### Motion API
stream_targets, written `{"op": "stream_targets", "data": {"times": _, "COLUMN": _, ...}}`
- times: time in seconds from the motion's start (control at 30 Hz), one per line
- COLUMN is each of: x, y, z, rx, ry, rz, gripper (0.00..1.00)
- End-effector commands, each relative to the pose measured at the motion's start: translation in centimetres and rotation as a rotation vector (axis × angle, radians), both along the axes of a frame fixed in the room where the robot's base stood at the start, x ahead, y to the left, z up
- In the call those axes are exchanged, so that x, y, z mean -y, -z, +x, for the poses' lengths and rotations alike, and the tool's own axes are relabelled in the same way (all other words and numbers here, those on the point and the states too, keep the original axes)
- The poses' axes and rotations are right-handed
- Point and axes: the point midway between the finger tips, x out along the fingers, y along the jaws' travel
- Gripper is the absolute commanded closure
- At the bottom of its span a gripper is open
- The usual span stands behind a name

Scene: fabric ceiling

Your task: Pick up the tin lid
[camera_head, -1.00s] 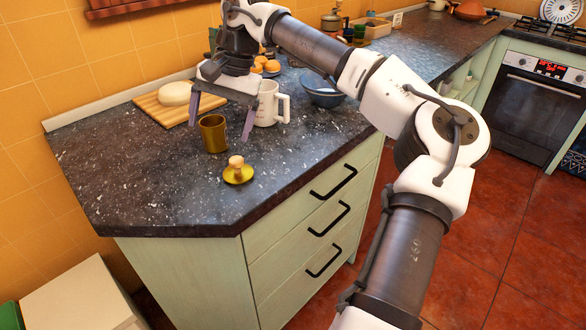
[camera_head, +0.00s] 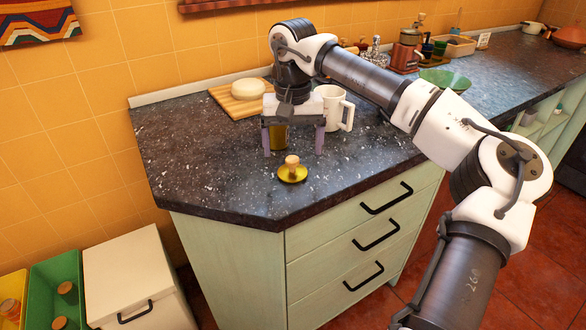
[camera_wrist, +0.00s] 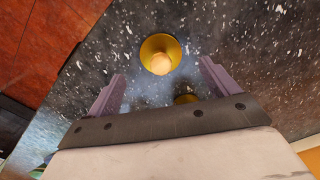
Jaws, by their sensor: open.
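The tin lid (camera_head: 292,173) is a small gold disc with a round wooden knob, lying knob up on the dark speckled counter near its front edge. It also shows in the wrist view (camera_wrist: 161,53), ahead of my fingers and roughly centred between them. My gripper (camera_head: 293,152) is open and empty, pointing down above the counter, just behind the lid and apart from it. A gold tin (camera_head: 279,137) stands behind my gripper, partly hidden by it; a bit of gold near the palm in the wrist view (camera_wrist: 186,99) looks like this tin.
A white mug (camera_head: 335,108) stands close behind my gripper to the right. A wooden board (camera_head: 226,100) with a round pale item (camera_head: 248,89) lies at the back left. A green bowl (camera_head: 445,79) is further right. The counter (camera_head: 200,165) left of the lid is clear.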

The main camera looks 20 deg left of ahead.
Motion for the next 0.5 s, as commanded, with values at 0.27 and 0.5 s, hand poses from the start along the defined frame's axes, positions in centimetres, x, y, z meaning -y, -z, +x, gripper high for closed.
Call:
{"op": "stream_targets", "data": {"times": 0.27, "x": -0.1, "y": 2.6, "z": 0.0, "rx": -0.003, "ry": 0.000, "rz": -0.001, "gripper": 0.13}}
{"op": "stream_targets", "data": {"times": 0.5, "x": -0.2, "y": 5.2, "z": 0.0, "rx": 0.000, "ry": 0.000, "rz": 0.001, "gripper": 0.13}}
